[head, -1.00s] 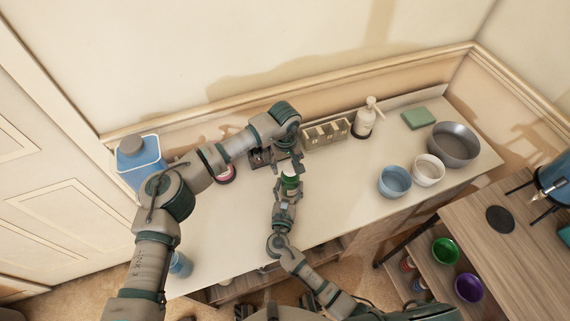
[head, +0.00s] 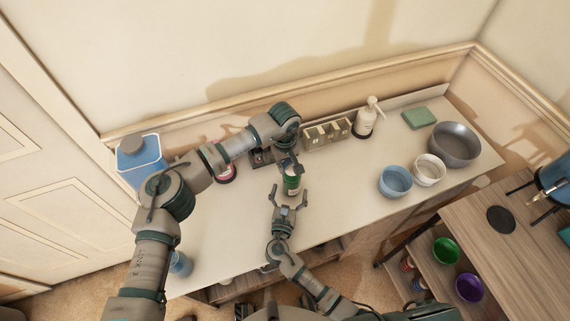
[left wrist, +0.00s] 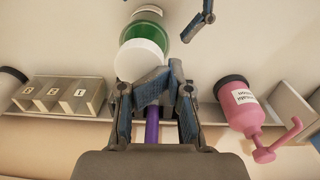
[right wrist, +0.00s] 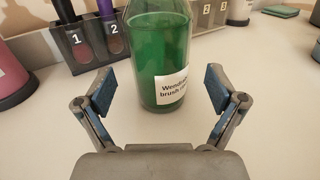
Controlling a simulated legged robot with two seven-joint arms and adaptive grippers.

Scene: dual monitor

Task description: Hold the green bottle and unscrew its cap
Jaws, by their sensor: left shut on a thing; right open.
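The green bottle (head: 291,186) stands upright on the white table; its body with a white label fills the middle of the right wrist view (right wrist: 160,45). Its white cap (left wrist: 142,61) shows in the left wrist view over the bottle's top, at the left gripper's fingertips. The bottle's top is outside the right wrist view.
A numbered holder with brushes (right wrist: 90,45) stands behind the bottle, with a pink bottle (left wrist: 245,110) beside it. A beige compartment box (head: 325,134), a soap dispenser (head: 366,118) and bowls (head: 395,181) are to the right. The tabletop (head: 235,215) in front is clear.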

